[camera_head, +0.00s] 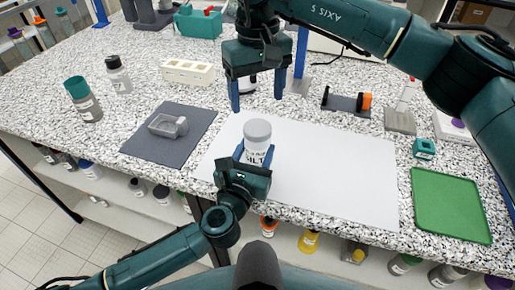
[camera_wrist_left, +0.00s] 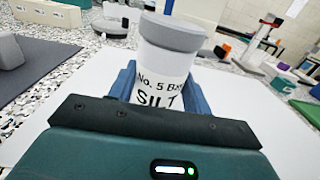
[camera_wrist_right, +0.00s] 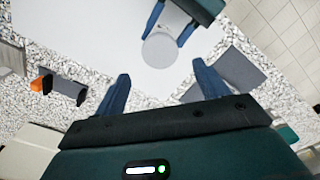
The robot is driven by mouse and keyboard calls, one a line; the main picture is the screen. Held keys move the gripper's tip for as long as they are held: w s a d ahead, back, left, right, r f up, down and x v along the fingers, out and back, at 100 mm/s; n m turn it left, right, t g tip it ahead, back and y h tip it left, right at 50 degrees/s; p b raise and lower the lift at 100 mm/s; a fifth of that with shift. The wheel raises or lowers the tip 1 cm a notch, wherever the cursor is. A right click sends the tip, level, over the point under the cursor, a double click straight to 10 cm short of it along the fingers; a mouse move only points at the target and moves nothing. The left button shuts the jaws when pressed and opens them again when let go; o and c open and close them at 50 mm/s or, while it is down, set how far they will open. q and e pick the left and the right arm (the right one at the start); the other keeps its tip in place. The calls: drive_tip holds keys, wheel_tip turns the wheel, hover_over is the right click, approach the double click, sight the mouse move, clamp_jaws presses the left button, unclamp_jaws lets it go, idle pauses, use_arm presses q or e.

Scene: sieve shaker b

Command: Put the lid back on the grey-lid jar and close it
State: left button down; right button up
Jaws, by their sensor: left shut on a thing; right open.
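The grey-lid jar (camera_head: 257,143) stands on the white mat, with its grey lid (camera_head: 257,131) on top. In the left wrist view the jar (camera_wrist_left: 157,82) carries a label reading "SILT", and the grey lid (camera_wrist_left: 172,32) sits on its mouth; I cannot tell whether it is tightened. My left gripper (camera_head: 247,160) is shut around the jar's body from the near side. My right gripper (camera_head: 257,100) is open and empty, pointing down above and behind the jar. In the right wrist view the lid (camera_wrist_right: 160,50) shows beyond the open fingers.
The white mat (camera_head: 350,180) is mostly clear. A green tray (camera_head: 450,205) is at the right. A black-and-orange device (camera_head: 347,102) and a cream block (camera_head: 187,72) stand behind.

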sight(257, 127)
drive_tip(key=shift+f, duration=4)
